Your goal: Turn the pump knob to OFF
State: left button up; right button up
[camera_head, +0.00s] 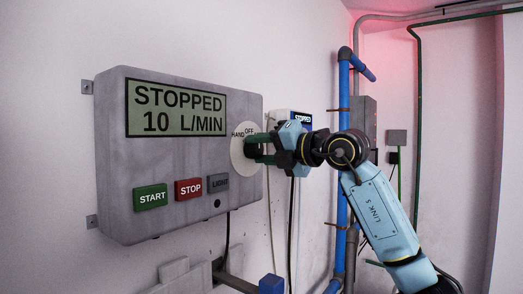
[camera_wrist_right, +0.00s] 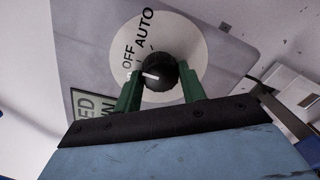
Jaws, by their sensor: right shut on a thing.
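The pump knob (camera_wrist_right: 159,76) is black and round with a white pointer mark, on a pale round dial (camera_wrist_right: 192,38). In the right wrist view its mark points left, a little below the word OFF; AUTO is printed further up the dial. My right gripper (camera_wrist_right: 160,80) has its green fingers on both sides of the knob, shut on it. In the head view the right gripper (camera_head: 257,148) reaches the dial (camera_head: 236,151) from the right; HAND and OFF are readable, and the knob is mostly hidden by the fingers. My left gripper is not in view.
The grey control box (camera_head: 120,170) has a display (camera_head: 176,109) reading STOPPED 10 L/MIN. Below it are a green START button (camera_head: 150,197), a red STOP button (camera_head: 188,189) and a grey LIGHT button (camera_head: 218,183). Blue pipes (camera_head: 343,95) run up the wall behind my arm.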

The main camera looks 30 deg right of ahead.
jog(key=o, duration=1)
jog(key=shift+c, duration=0.2)
jog(key=b+v, duration=0.4)
jog(key=v, duration=0.9)
jog(key=shift+s, duration=0.25)
